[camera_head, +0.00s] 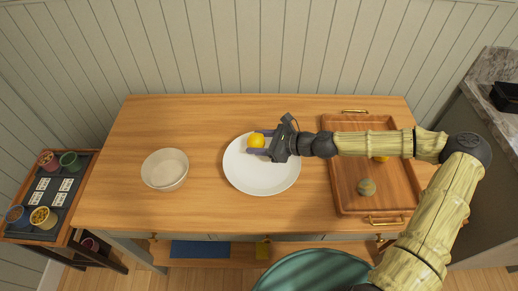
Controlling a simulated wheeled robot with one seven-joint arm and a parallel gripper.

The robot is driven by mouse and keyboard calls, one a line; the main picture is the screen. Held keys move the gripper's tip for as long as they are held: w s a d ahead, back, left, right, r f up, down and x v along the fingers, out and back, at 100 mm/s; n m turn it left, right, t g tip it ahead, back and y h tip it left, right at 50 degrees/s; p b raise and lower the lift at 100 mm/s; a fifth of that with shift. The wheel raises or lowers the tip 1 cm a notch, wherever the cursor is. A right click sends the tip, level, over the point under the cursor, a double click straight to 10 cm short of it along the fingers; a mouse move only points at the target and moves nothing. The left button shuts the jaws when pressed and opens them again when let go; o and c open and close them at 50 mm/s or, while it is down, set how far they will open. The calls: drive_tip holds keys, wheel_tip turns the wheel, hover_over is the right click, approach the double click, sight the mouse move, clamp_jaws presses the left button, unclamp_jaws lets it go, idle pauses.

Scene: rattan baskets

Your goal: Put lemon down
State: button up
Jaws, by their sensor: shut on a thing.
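A yellow lemon (256,141) is held between the fingers of my gripper (260,141). My gripper reaches in from the right and is shut on the lemon. The lemon is over the upper part of a round white plate (262,180) in the middle of the wooden table. From this single view I cannot tell whether the lemon touches the plate or hangs above it.
A white bowl (165,170) stands left of the plate. A teal round seat (315,271) is at the front.

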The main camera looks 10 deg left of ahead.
drive_tip(key=shift+f, duration=0.1)
drive_tip(key=shift+f, duration=1.75)
drive_tip(key=o, duration=1)
drive_tip(key=shift+f, duration=0.1)
drive_tip(key=b+v, duration=0.1)
drive_tip(key=v, duration=1.1)
